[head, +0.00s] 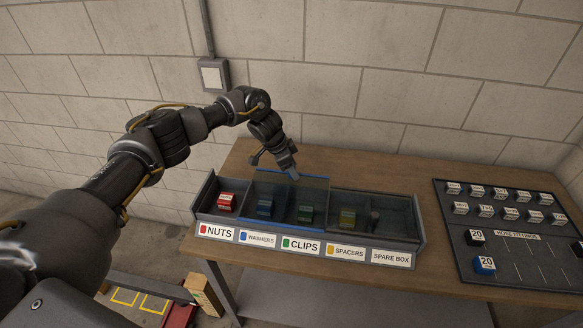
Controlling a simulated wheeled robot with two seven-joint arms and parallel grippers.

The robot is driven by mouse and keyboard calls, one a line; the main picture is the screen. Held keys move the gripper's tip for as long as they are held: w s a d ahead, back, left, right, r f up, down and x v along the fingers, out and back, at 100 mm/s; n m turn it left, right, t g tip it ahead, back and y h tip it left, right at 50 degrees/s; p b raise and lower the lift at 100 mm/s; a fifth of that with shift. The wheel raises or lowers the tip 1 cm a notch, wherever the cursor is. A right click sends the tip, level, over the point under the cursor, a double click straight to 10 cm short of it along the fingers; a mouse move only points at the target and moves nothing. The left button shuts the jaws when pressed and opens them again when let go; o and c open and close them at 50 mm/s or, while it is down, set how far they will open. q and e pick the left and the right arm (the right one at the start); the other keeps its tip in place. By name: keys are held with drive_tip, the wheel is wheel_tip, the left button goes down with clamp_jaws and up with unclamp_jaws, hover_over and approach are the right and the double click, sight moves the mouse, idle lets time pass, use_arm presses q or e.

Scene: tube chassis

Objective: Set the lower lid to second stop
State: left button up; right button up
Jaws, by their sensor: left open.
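A grey compartment box (309,233) stands on the wooden table. Clear, blue-edged lid panels (318,196) lie over its middle, across the washers and clips compartments. They overlap, and I cannot tell which is the lower lid. My left gripper (293,174) is at the rear blue edge of the panels, above the clips side. It is open, and I cannot tell whether it touches the edge. My right gripper is not in view.
A dark board (510,262) with several labelled blocks lies at right. A brick wall (400,60) stands behind.

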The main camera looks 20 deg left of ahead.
use_arm(q)
drive_tip(key=b+v, duration=0.3)
drive_tip(key=v, duration=0.7)
drive_tip(key=shift+r, duration=0.3)
drive_tip(key=shift+s, duration=0.1)
